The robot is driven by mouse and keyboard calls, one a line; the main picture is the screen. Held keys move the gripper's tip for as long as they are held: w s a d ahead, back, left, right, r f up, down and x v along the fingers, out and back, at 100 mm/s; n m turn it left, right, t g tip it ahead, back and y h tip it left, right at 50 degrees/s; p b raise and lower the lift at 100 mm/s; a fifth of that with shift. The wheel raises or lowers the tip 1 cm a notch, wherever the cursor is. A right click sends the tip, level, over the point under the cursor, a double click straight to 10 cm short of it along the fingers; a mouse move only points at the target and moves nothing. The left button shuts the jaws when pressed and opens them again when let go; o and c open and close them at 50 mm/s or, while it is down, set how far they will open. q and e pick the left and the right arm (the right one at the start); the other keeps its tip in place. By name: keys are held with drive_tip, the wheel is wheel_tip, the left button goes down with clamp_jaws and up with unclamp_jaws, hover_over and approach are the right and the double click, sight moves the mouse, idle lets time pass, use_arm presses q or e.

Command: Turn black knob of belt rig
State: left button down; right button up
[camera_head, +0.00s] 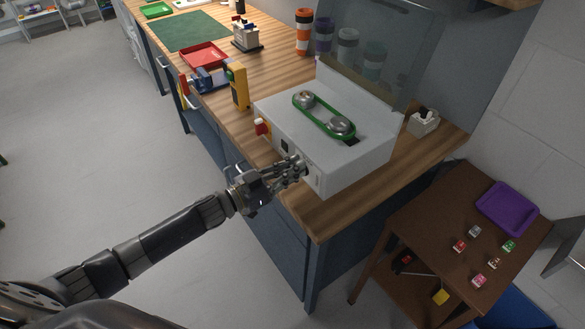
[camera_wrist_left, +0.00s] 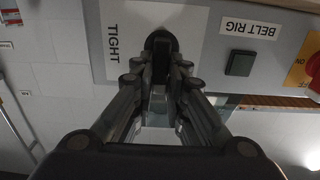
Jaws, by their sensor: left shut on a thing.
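The belt rig (camera_head: 350,167) is a pale grey box on the wooden bench, with a green belt (camera_head: 323,115) around two metal pulleys on its top. My left gripper (camera_head: 302,168) is at the rig's front face. In the left wrist view, the gripper (camera_wrist_left: 162,72) is shut on the black knob (camera_wrist_left: 161,41), beside a white plate marked "TIGHT" (camera_wrist_left: 115,42). Part of the knob is hidden between the fingers. My right gripper is in neither view.
A red button on a yellow plate (camera_wrist_left: 305,65) and a dark square button (camera_wrist_left: 240,63) are on the rig's front. A yellow meter (camera_head: 238,86) stands left of the rig, and a clear raised cover (camera_head: 375,55) is behind. A brown side table (camera_head: 425,225) is at the right.

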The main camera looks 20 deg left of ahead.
sight(311, 175)
use_arm(q)
drive_tip(key=shift+d+m, duration=0.1)
drive_tip(key=shift+m, duration=0.3)
drive_tip(key=m, duration=0.2)
drive_tip(key=shift+s+d+f+m+b, duration=0.1)
drive_tip(key=shift+s+d+m+b, duration=0.15)
drive_tip(key=shift+m+b, duration=0.15)
drive_tip(key=m, duration=0.1)
drive_tip(key=m+b, duration=0.1)
drive_tip(key=m, duration=0.3)
drive_tip(key=shift+s+d+f, duration=0.3)
drive_tip(key=shift+d+f, duration=0.05)
drive_tip(key=shift+d, duration=0.05)
drive_tip(key=m+b, duration=0.1)
drive_tip(key=m, duration=0.1)
drive_tip(key=f+m+b, duration=0.1)
drive_tip(key=m, duration=0.2)
drive_tip(key=shift+s+d+b, duration=0.15)
drive_tip(key=shift+d+b, duration=0.05)
drive_tip(key=shift+b, duration=0.1)
drive_tip(key=shift+f+m+b, duration=0.15)
drive_tip(key=shift+m+b, duration=0.4)
drive_tip(key=shift+m, duration=0.55)
drive_tip(key=shift+f+m+b, duration=0.15)
drive_tip(key=shift+m+b, duration=0.35)
drive_tip(key=shift+m, duration=0.6)
drive_tip(key=c, duration=1.6)
unclamp_jaws()
